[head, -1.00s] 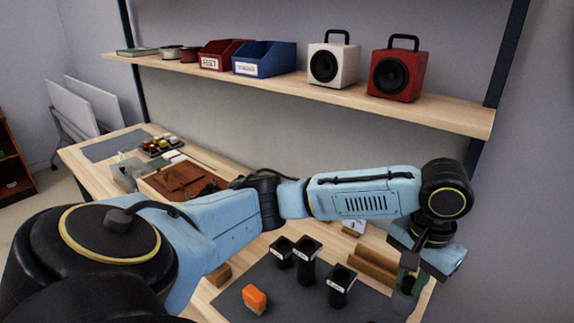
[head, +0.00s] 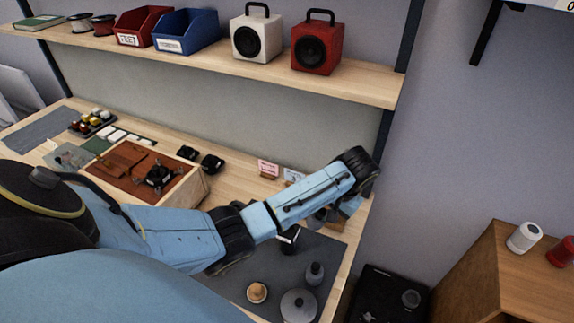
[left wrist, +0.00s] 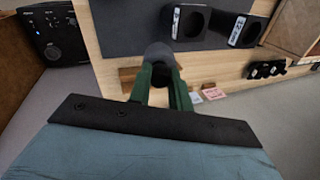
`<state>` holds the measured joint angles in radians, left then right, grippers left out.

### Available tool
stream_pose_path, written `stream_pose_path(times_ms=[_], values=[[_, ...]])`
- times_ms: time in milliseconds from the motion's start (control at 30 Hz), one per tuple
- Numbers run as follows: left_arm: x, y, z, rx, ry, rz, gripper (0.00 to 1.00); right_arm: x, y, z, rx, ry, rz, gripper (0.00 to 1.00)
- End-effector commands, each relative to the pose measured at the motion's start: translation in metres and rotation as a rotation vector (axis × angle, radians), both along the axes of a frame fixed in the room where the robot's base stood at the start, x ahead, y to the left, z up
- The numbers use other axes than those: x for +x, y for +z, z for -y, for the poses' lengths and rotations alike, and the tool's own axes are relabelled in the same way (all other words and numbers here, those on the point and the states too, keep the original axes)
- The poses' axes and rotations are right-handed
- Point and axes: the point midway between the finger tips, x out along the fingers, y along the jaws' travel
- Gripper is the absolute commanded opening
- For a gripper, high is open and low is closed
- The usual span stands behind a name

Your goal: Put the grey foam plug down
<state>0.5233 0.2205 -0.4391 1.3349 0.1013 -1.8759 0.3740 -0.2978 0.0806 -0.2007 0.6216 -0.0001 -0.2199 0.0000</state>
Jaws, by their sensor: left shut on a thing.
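My left gripper (left wrist: 160,75) has green fingers that are shut on the grey foam plug (left wrist: 156,53), a dark round piece at the fingertips in the left wrist view. In the head view the gripper is mostly hidden behind my left forearm, near the right end of the workbench, so I cannot tell there how high the plug is. In the left wrist view the plug overlaps the edge of the dark mat (left wrist: 122,30); I cannot tell whether it touches. My right gripper is not in view.
Black square tubes (left wrist: 188,22) stand on the mat. A wooden knob (head: 257,292), a grey bottle-shaped piece (head: 315,274) and a grey disc (head: 299,306) are at its near part. A black box (head: 375,292) is beyond the bench's right edge. Speakers (head: 317,48) stand on the shelf above.

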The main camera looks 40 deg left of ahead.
Motion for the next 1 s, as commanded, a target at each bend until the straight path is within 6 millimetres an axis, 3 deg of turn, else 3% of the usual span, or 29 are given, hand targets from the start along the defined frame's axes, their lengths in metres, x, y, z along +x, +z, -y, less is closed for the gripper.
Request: stream_pose_path(times_ms=[300,700,1000], values=[[0.0,-0.051,0.0,0.0,0.001,-0.002,0.0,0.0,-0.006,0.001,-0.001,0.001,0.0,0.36],[0.0,-0.097,0.0,0.0,0.001,-0.001,0.0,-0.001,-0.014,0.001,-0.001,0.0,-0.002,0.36],[0.0,-0.099,0.001,-0.001,0.0,0.002,0.0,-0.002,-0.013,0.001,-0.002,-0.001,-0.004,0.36]])
